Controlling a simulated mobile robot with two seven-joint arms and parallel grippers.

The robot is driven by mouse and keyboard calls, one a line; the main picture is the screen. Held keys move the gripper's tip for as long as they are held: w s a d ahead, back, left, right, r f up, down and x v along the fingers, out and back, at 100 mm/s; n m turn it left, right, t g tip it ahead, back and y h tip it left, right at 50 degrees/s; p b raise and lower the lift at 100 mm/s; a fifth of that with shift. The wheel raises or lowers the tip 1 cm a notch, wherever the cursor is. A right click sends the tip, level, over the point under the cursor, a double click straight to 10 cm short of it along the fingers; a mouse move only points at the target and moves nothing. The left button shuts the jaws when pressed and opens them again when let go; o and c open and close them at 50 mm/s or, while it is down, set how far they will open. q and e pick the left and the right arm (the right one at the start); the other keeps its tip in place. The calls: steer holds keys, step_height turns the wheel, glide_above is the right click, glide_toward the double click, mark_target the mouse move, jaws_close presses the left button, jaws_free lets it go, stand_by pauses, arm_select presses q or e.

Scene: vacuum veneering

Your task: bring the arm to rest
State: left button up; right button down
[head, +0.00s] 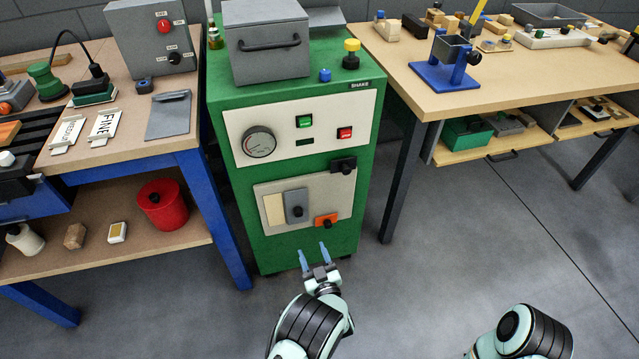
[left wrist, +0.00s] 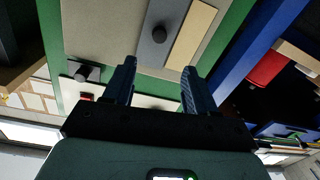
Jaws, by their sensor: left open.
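My left gripper (head: 314,257) is open and empty in front of the lower part of the green machine (head: 236,198). Its two blue fingers point up toward the machine and are apart from each other. In the left wrist view the open fingers of the left gripper (left wrist: 157,84) show before the machine's pale panel, with nothing between them. A grey plate with a dark knob (left wrist: 160,35) and a wood-coloured strip (left wrist: 194,35) lie beyond them. My right arm shows at the lower right in the head view, but its gripper is out of view.
The machine carries a gauge (head: 259,142), a red button (head: 345,133) and an orange latch (head: 326,221). A blue-legged bench (head: 215,225) stands left, with a red pot (head: 162,204) on its shelf. A wooden table (head: 398,65) stands right. Grey floor between is clear.

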arm_select(q)
steer(key=s+a+f+m+g+h+p, duration=0.1)
steer(key=s+a+f+g+h+p, duration=0.1)
steer(key=s+a+g+p, duration=0.45)
steer(key=s+a+f+m+g+h+p, duration=0.1)
steer(key=s+a+f+g+h+p, duration=0.1)
steer(key=s+a+p, duration=0.5)
steer(key=s+d+r+g+h+p, duration=0.2)
steer(key=s+r+g+p, duration=0.1)
steer(key=s, duration=0.5)
steer(key=s+d+r+g+h+p, duration=0.2)
steer(key=s+r+g+p, duration=0.1)
steer(key=s, duration=0.6)
steer(key=s+d+r+g+h+p, duration=0.2)
steer(key=s+r+g+p, duration=0.1)
steer(key=s, duration=0.5)
steer(key=shift+s+d+r+h+p, duration=0.3)
steer(key=shift+s+d+r+p, duration=0.15)
steer(key=shift+r, duration=0.45)
arm_select(e)
steer(key=s+a+r+g, duration=0.1)
steer(key=s+a+r, duration=0.1)
steer(key=r, duration=1.1)
steer(key=s+a+r+n+g+y, duration=0.1)
steer(key=s+a+r, duration=0.2)
steer(key=r, duration=1)
steer(key=shift+a+y, duration=0.3)
steer(key=shift+a, duration=0.25)
